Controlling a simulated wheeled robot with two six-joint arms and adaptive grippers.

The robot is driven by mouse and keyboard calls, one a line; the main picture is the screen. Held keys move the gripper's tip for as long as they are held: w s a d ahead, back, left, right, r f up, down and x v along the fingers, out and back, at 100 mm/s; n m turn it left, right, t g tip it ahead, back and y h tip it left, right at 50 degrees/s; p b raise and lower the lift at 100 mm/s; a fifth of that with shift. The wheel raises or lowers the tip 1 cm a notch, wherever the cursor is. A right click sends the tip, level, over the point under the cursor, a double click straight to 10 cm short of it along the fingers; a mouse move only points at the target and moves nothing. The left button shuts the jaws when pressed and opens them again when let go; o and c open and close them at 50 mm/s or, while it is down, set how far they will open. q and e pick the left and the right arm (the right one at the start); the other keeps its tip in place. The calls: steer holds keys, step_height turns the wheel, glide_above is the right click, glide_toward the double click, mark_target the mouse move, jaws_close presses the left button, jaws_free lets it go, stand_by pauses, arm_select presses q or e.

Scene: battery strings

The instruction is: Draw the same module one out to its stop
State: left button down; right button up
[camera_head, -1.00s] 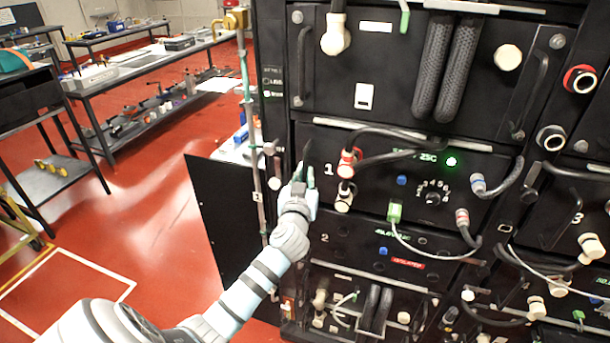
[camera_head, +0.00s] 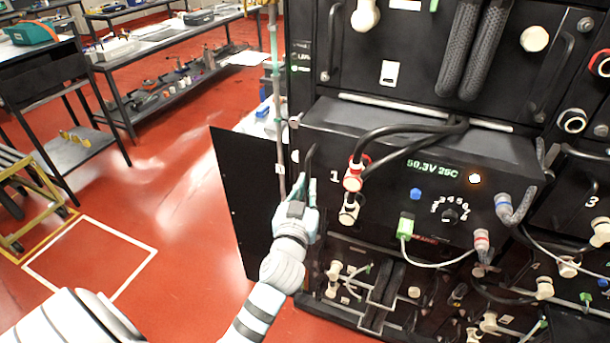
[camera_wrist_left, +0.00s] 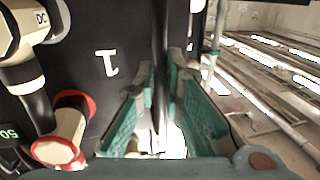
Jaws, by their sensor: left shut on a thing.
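Module one (camera_head: 390,180), a black box marked "1" with a lit readout (camera_head: 431,170), stands forward of the rack face, and its top surface shows. My left gripper (camera_head: 304,192) is shut on the black upright handle (camera_head: 311,160) at its left side. In the left wrist view the handle (camera_wrist_left: 160,50) runs between my teal fingers. The indicator lamp (camera_head: 475,179) glows orange-white. A red-collared plug (camera_head: 353,177) with a black cable sits on the front, and grey plugs (camera_head: 503,207) sit at its right. My right gripper is out of view.
Cables and connectors crowd the modules below. A black panel (camera_head: 240,200) stands left of the rack by a vertical pipe (camera_head: 276,90). The red floor (camera_head: 170,190) at left is open.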

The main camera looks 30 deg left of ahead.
arm_select(q)
steer(key=shift+s+d+r, duration=0.15)
steer(key=shift+s+r, duration=0.45)
steer(key=shift+s, duration=0.1)
steer(key=shift+w, duration=0.45)
steer(key=c, duration=2.1)
jaws_free()
steer(key=shift+f, duration=0.1)
steer(key=shift+c, duration=0.2)
steer(key=o, duration=0.5)
steer(key=shift+s+a, duration=0.25)
steer(key=shift+c, duration=0.2)
steer(key=v, duration=0.8)
